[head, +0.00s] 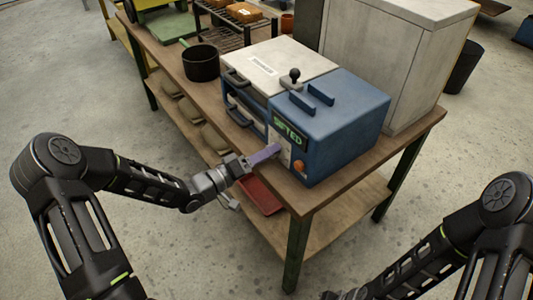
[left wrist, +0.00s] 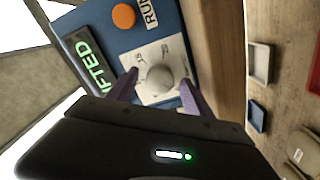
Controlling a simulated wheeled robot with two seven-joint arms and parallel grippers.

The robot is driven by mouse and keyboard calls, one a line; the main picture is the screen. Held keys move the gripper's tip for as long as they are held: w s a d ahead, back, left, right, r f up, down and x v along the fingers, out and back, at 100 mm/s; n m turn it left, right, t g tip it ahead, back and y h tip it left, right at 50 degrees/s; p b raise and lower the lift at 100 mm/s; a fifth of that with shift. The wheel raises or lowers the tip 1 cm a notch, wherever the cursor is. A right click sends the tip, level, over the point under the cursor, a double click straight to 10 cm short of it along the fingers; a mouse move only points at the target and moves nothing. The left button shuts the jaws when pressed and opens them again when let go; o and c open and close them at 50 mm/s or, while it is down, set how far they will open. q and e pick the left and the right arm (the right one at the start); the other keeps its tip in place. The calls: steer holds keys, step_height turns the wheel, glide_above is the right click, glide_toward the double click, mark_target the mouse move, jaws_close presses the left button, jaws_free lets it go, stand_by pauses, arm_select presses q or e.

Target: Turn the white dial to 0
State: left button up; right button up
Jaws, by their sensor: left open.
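The white dial (left wrist: 160,78) is a round knob on a pale marked plate on the front of a blue machine (head: 335,120). My left gripper (left wrist: 159,79) is open, with one purple finger on each side of the dial. I cannot tell whether the fingers touch it. In the head view my left gripper (head: 268,154) reaches the machine's front panel and hides the dial. The markings on the plate are too small to read, so the dial's setting is unclear. The right arm enters at the lower right, with its gripper out of frame.
The machine stands on a wooden bench (head: 325,192). A black pot (head: 201,62) stands behind. A red tray (head: 260,195) is on the lower shelf.

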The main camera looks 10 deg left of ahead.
arm_select(q)
steer(key=v, duration=0.7)
steer(key=shift+s+a+b, duration=0.2)
steer(key=shift+s+b, duration=0.05)
steer(key=shift+b, duration=0.2)
steer(key=a+f+g+y, duration=0.1)
steer(key=a+f+y, duration=0.4)
steer(key=f, duration=0.4)
steer(key=s+d+f+n+g+y, duration=0.15)
steer(key=s+d+f+g, duration=0.3)
steer(key=f, duration=0.55)
steer(key=s+d+f+m+g, duration=0.1)
steer(key=s+d+f+g, duration=0.3)
steer(key=s+d, duration=0.3)
steer(key=s+d+f+m+g, duration=0.2)
steer(key=s+d, duration=0.4)
steer(key=s, duration=0.7)
step_height(320, 180, down, 2)
steer(key=shift+s+d+f+g+y, duration=0.15)
steer(key=shift+d+g+y, duration=0.25)
steer(key=shift+g, duration=0.45)
